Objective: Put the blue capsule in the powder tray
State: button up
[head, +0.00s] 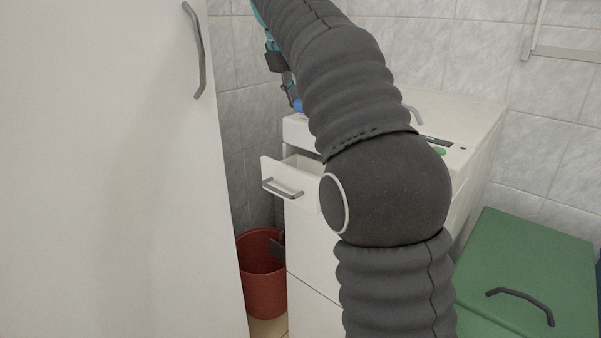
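The blue capsule (297,105) shows as a small blue patch just left of my dark arm, above the front left corner of the white cabinet. My gripper (292,97) is small in the view and partly hidden by the arm. Its dark fingers point down and end at the capsule, and it looks shut on it. The powder tray (270,172) is a white drawer with a grey handle, pulled out at the cabinet's upper front. It is below and a little left of the capsule. My arm hides the tray's right part, and little of its inside shows.
The white cabinet (310,255) carries a small green item (440,152) on top, right of my arm. A tall white door (100,180) fills the left. A red bin (262,285) stands on the floor below the tray. A green chest (530,270) is at the right.

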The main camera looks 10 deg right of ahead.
notch_tip(320, 180, down, 16)
jog(key=b, duration=0.6)
jog(key=shift+d, duration=0.15)
jog(key=o, duration=1)
jog(key=shift+f, duration=0.1)
jog(key=shift+c, duration=0.2)
jog(key=p+v, duration=0.4)
jog(key=v, duration=0.8)
